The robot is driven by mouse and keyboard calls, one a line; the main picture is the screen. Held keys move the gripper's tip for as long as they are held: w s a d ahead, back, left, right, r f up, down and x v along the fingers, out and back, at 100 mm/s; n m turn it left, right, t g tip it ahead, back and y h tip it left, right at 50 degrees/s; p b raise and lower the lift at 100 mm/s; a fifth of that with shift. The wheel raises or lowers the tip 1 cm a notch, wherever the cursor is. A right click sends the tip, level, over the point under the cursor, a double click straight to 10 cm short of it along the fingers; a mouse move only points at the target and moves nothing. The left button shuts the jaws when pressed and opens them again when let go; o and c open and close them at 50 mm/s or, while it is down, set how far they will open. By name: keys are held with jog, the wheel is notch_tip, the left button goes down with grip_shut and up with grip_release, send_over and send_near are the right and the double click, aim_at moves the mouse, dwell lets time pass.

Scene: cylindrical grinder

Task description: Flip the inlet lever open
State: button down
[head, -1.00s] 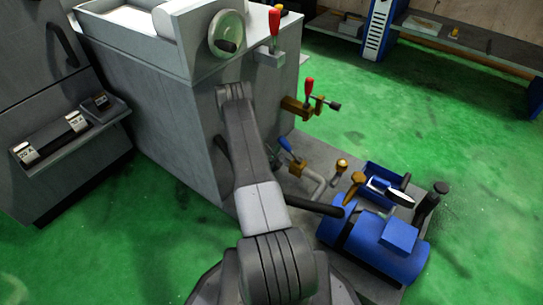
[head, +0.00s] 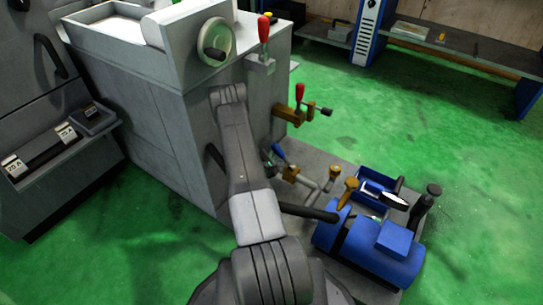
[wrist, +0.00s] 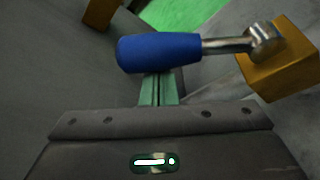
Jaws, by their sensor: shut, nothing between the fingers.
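The inlet lever is most likely the blue-handled lever (head: 280,153) on a brass valve body (head: 290,174), low beside the machine's right side. In the wrist view, its blue grip (wrist: 158,51) lies nearly level across the picture. A metal stem (wrist: 228,44) joins it to the brass body (wrist: 280,62) at right. My gripper (wrist: 157,90) shows as two greenish fingers pressed together, with nothing held. The fingertips reach up to the lower edge of the blue grip; I cannot tell whether they touch. In the head view, my arm mostly hides the gripper (head: 269,160), just left of the lever.
The grey machine body (head: 180,130) stands close at left. A red-handled clamp-like brass fitting (head: 298,108) juts out above the lever. Pipes, a brass-topped fitting (head: 333,174) and a blue pump tank (head: 370,248) crowd the right. Green floor is open beyond.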

aim_at(278, 151)
jog(key=shift+s+d+r+m, duration=0.15)
jog(key=shift+s+d+r, duration=0.2)
jog(key=shift+d+r, duration=0.3)
jog(key=shift+s+d+r+m, duration=0.15)
jog(key=shift+s+d+r, duration=0.2)
jog(key=shift+r, duration=0.4)
jog(key=shift+s+d+r+b, duration=0.15)
jog(key=shift+s+d+r, duration=0.2)
jog(key=shift+d, duration=0.25)
jog(key=shift+s+d+r+b, duration=0.1)
jog(key=shift+s+d+r, duration=0.15)
jog(key=shift+s+d, duration=0.25)
jog(key=shift+s+d+r+b, duration=0.15)
jog(key=shift+s+d+r, duration=0.15)
jog(key=shift+d, duration=0.35)
jog(key=shift+s+d, duration=0.1)
jog(key=shift+d, duration=0.1)
